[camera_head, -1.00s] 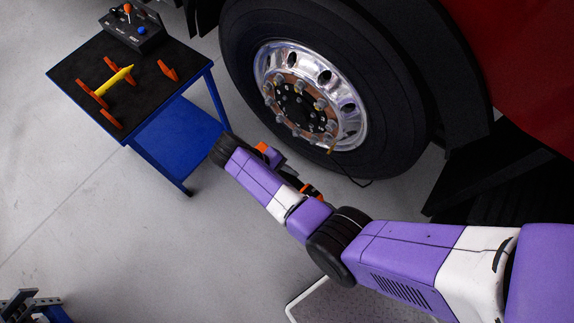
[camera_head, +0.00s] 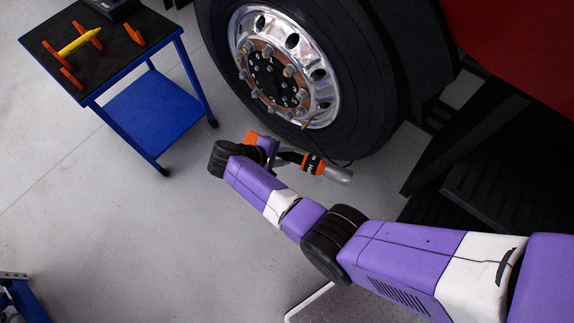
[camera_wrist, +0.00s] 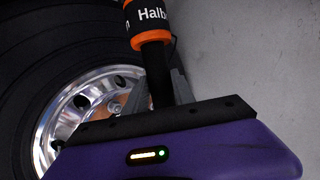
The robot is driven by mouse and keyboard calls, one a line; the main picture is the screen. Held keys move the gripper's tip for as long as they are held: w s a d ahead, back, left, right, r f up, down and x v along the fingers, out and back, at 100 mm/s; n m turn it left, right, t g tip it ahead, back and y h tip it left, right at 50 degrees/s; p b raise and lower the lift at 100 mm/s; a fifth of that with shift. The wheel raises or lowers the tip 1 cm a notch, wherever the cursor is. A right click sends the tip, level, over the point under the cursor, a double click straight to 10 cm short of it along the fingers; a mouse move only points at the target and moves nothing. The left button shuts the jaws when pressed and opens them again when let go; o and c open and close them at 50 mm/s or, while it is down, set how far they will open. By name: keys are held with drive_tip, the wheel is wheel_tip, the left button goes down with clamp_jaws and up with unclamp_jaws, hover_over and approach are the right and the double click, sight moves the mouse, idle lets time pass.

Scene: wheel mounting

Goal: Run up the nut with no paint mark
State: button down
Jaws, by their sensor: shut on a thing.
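The truck wheel (camera_head: 330,110) stands at the upper middle of the head view, with a polished rim and a ring of nuts around a dark hub (camera_head: 272,78). A few nuts show yellowish spots, but they are too small to tell which nut is unmarked. My gripper (camera_head: 274,155) is shut on a black and orange power tool (camera_head: 312,164), held below and in front of the wheel, apart from the rim.
A blue cart (camera_head: 150,115) with a black top at upper left carries orange holders, a yellow pointed tool (camera_head: 80,42) and a dark box (camera_head: 112,6). Dark steps (camera_head: 480,190) are right of the wheel.

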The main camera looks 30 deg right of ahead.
drive_tip(key=w+f+n+t+b, duration=0.5)
drive_tip(key=w+t+b, duration=0.2)
drive_tip(key=b, duration=0.3)
drive_tip(key=a+n+t+y+b, duration=0.2)
drive_tip(key=t+b, duration=0.1)
drive_tip(key=b, duration=0.3)
drive_tip(key=w+a+n+t+y+b, duration=0.1)
drive_tip(key=a+n+t+y+b, duration=0.1)
drive_tip(key=b, duration=0.5)
drive_tip(key=w+a+n+t+y+b, duration=0.1)
drive_tip(key=a+n+t+y+b, duration=0.2)
drive_tip(key=b, duration=0.3)
drive_tip(key=shift+w+a+r+t+b, duration=0.25)
drive_tip(key=shift+t+b, duration=0.15)
drive_tip(key=shift+t, duration=0.4)
drive_tip(key=shift+s+a+r+n+y+b, duration=0.25)
drive_tip(key=shift+a+r+n+y+b, duration=0.05)
drive_tip(key=shift+a+r+y+b, duration=0.1)
drive_tip(key=shift+d, duration=0.1)
